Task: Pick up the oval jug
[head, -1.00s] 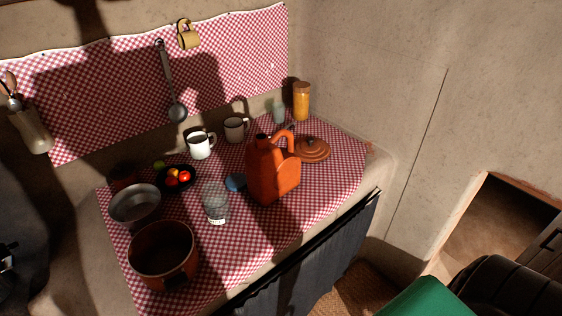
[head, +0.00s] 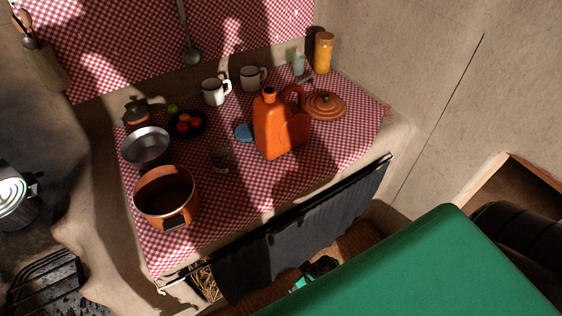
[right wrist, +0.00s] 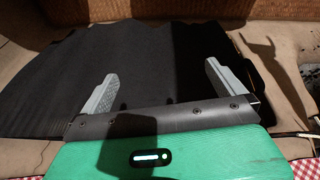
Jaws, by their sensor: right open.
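The oval jug (head: 280,128) is orange, with a short capped neck and a loop handle at its right. It stands upright on the checked cloth, toward the counter's right half. My right gripper (right wrist: 163,88) shows in the right wrist view with its two grey fingers wide apart and nothing between them. It faces the dark curtain (right wrist: 150,50), apart from the jug, which is not in that view. In the head view my green right arm fills the lower right. My left gripper is not in view.
A clear glass (head: 222,158) stands left of the jug, and a blue round thing (head: 243,132) lies beside it. A lidded terracotta dish (head: 324,106) is at its right. Behind are two mugs (head: 215,92). An orange pot (head: 166,196) stands front left. The cloth before the jug is clear.

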